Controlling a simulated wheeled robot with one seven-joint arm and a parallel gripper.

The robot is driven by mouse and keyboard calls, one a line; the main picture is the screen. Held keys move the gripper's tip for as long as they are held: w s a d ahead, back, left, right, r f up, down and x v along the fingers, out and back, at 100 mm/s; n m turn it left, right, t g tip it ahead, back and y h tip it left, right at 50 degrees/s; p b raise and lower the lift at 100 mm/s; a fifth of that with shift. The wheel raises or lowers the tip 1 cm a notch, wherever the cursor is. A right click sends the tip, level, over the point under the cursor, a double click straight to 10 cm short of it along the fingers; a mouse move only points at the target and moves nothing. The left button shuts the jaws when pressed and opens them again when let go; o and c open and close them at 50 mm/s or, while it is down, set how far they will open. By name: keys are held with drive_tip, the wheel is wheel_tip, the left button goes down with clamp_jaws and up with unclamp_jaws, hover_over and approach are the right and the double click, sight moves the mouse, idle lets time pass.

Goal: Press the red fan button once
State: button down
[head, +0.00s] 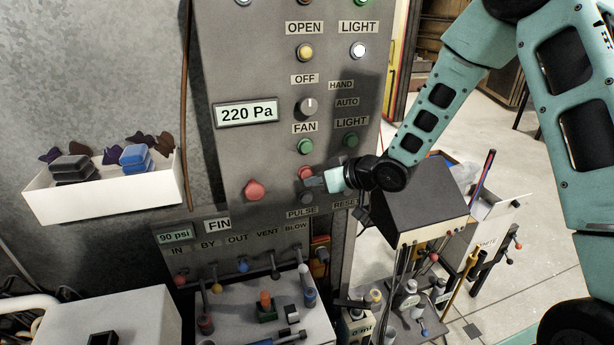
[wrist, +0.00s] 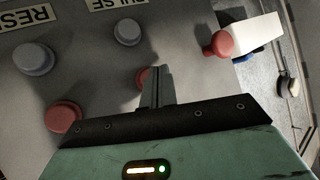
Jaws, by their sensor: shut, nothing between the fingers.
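The red fan button (head: 305,172) is on the grey control panel (head: 230,150), below the green fan button (head: 305,146) and the FAN label. My gripper (head: 312,182) is shut and empty, with its tips right at the red fan button and covering part of it. In the wrist view the closed fingers (wrist: 156,85) point at the panel and overlap the red fan button (wrist: 142,77), of which only an edge shows. I cannot tell whether the tips touch it.
A large red mushroom knob (head: 255,190) sits left of the fan button. Grey pulse (wrist: 127,28) and reset (wrist: 34,57) buttons and another red button (wrist: 63,116) are close by. A white bin (head: 110,187) hangs at left; a bench with valves (head: 265,325) is below.

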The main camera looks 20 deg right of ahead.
drive_tip(key=shift+s+b, duration=0.55)
drive_tip(key=shift+s, duration=1.95)
drive_tip(key=s+a+f+n+g+h+b, duration=0.1)
drive_tip(key=s+a+f+g+h+b, duration=0.15)
drive_tip(key=s, duration=0.35)
drive_tip(key=s+a+f+n+g+h+b, duration=0.1)
drive_tip(key=s+a+f+g+h+b, duration=0.1)
drive_tip(key=s+a+b, duration=0.3)
drive_tip(key=s+n+g+h+b, duration=0.1)
drive_tip(key=s+g, duration=0.4)
drive_tip(key=s, duration=1.5)
drive_tip(key=shift+s+d+h+b, duration=0.15)
drive_tip(key=shift+h+b, duration=0.6)
drive_tip(key=shift+b, duration=0.1)
drive_tip(key=shift+f, duration=0.1)
